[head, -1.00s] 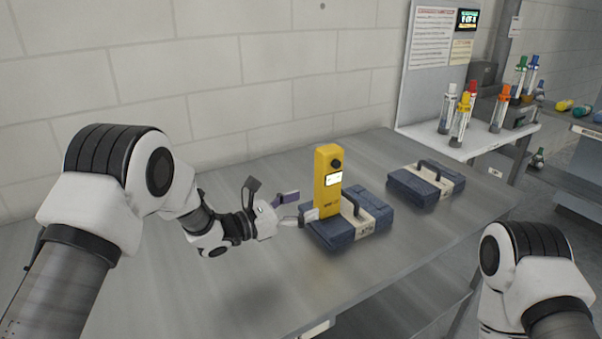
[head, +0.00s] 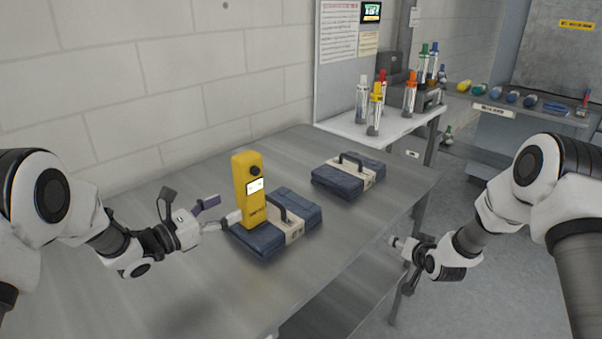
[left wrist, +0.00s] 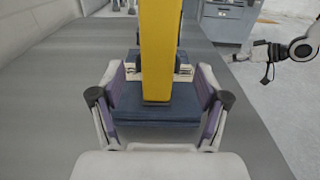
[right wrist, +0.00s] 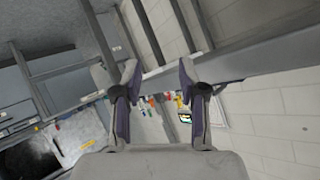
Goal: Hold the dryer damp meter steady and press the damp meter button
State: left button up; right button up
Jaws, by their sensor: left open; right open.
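The yellow damp meter (head: 249,190) stands upright on the nearer blue bundle (head: 270,243), with a dark knob and a small lit screen on its face. My left gripper (head: 222,208) is open just left of the meter. In the left wrist view the meter (left wrist: 157,50) rises ahead between the spread fingers (left wrist: 160,100), not visibly touched by either. My right gripper (head: 397,248) is open and empty beyond the table's right edge, far from the meter. The right wrist view shows its spread fingers (right wrist: 158,85) with nothing between them.
A second blue bundle (head: 330,182) with a handle lies farther back on the grey table (head: 375,212). A white side table (head: 345,122) holds several capped bottles. Shelving with rolled items (head: 500,93) stands at the back right. The table's left front is clear.

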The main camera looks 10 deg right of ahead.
aim_at(240, 200)
jog(key=w+d+r+t, duration=0.1)
jog(key=w+d+r, duration=0.15)
jog(key=r, duration=0.25)
pick_arm(q)
jog(key=shift+w+f, duration=0.2)
jog(key=shift+w, duration=0.05)
pick_arm(e)
jog(key=w+a+r+n+t+y, duration=0.15)
jog(key=a+r+y, duration=0.35)
jog(key=a+r, duration=0.85)
pick_arm(q)
jog(key=shift+s+a+r, duration=0.1)
jog(key=shift+s, duration=0.05)
jog(key=shift+d, duration=0.25)
jog(key=x, duration=0.7)
jog(key=shift+w+d, duration=0.15)
jog(key=shift+w, duration=0.15)
pick_arm(e)
jog(key=s+a+r+n+g+y, duration=0.1)
jog(key=s+a+r+g+y, duration=0.1)
jog(key=a, duration=0.6)
jog(key=s+a+r+n+g+y, duration=0.1)
jog(key=s+a+r+y, duration=0.3)
jog(key=a, duration=0.5)
notch_tip(240, 200, up, 3)
jog(key=shift+s+a+f+n+g+y, duration=0.15)
jog(key=shift+s+a+n+g+y, duration=0.2)
jog(key=shift+s+g, duration=0.4)
